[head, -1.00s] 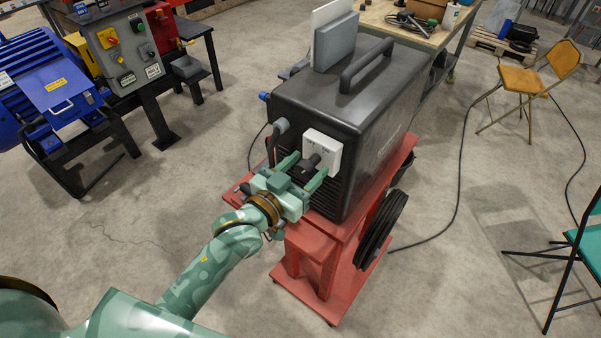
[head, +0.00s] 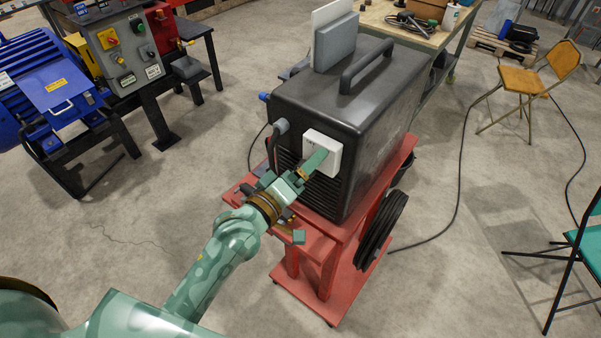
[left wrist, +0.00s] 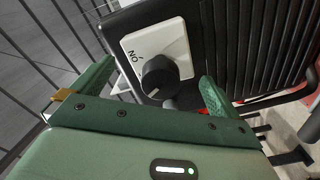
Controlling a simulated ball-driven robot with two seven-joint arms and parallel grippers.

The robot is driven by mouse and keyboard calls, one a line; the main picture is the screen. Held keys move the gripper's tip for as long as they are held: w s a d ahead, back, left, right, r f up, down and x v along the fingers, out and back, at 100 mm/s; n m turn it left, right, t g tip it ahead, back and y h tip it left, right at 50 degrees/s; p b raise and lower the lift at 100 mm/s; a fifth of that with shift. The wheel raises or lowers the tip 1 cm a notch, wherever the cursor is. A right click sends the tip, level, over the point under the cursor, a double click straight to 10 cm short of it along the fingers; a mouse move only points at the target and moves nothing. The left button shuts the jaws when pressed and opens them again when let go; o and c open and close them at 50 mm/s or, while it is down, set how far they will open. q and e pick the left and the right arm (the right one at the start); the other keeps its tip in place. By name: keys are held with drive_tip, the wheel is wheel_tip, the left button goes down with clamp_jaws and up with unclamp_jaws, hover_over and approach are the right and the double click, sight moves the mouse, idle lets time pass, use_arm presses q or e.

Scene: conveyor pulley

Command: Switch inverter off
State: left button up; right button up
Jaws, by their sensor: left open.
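The black inverter (head: 345,115) stands on a red cart (head: 345,235). Its front carries a white switch plate (head: 330,143), which also shows in the left wrist view (left wrist: 178,45) with an "ON" label. A round black knob (left wrist: 160,77) sits on the plate; in the head view my finger hides it. My left gripper (head: 313,163) is at the plate, rolled over. In the left wrist view its two green fingers (left wrist: 157,80) are open on either side of the knob, with gaps showing. I cannot tell the knob's exact setting. My right gripper is not in view.
A dark cable plug (head: 280,126) sits beside the plate. A coiled black hose (head: 382,230) hangs on the cart's side. A blue machine (head: 60,85) and control box (head: 125,50) stand at left, chairs at right. Floor at left front is clear.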

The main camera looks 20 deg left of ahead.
use_arm(q)
drive_tip(key=shift+s, duration=0.1)
drive_tip(key=shift+s+a, duration=0.15)
drive_tip(key=shift+s, duration=0.15)
drive_tip(key=p+v, duration=0.2)
drive_tip(key=v, duration=0.4)
drive_tip(key=shift+s, duration=0.1)
idle(0.3)
